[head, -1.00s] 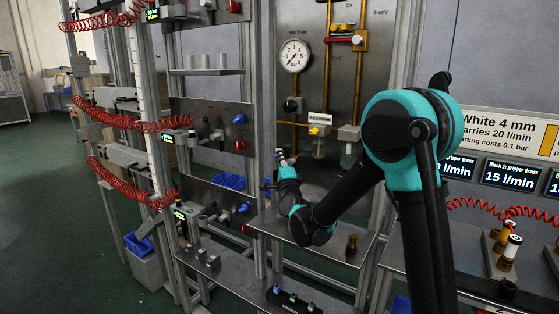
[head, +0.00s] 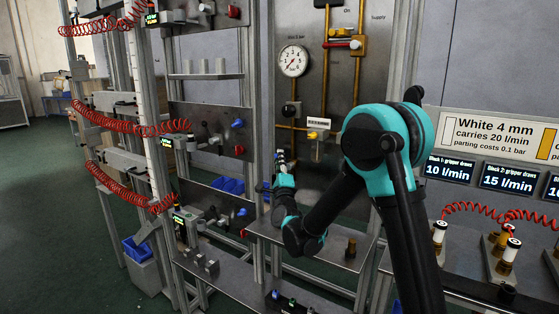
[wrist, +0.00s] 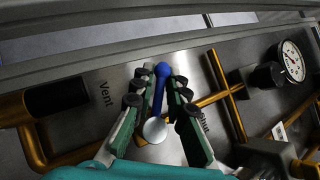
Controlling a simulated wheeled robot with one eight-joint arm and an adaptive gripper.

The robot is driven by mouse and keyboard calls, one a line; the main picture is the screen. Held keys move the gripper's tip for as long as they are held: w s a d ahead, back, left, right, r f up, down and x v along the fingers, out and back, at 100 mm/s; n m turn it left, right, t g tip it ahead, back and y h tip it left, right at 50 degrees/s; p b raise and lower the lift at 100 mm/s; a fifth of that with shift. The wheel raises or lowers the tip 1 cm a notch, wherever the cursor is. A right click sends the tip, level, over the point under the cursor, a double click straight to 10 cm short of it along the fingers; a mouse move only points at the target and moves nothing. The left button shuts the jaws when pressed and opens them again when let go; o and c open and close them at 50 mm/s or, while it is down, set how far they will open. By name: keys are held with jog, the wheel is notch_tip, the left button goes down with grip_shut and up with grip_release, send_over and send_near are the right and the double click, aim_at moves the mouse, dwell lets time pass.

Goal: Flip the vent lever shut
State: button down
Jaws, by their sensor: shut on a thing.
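The vent lever (wrist: 162,82) shows in the wrist view as a blue handle on a round silver pivot (wrist: 155,130), on a metal panel. It points up in the picture, between the printed words "Vent" (wrist: 104,94) on the left and "Shut" (wrist: 204,119) on the right. My gripper (wrist: 160,92) has a finger on each side of the blue handle and is shut on it. In the head view my gripper (head: 281,163) is small against the panel, and the lever is hard to make out there.
Brass pipes (wrist: 212,98), a black knob (wrist: 267,75) and a pressure gauge (wrist: 291,60) lie right of the lever. A black cylinder on a brass pipe (wrist: 57,97) is left. A metal shelf (head: 315,250) with a small brass part (head: 350,248) lies below my forearm.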

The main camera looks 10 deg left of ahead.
jog(key=c, duration=1.6)
grip_release()
jog(key=shift+c, duration=0.2)
jog(key=s+d+f, duration=0.1)
jog(key=s+d, duration=0.1)
jog(key=s, duration=0.6)
jog(key=s+d+f, duration=0.1)
jog(key=s+d, duration=0.2)
jog(key=s, duration=0.4)
jog(key=shift+s+f, duration=0.2)
jog(key=shift+s, duration=0.15)
jog(key=shift+c, duration=0.5)
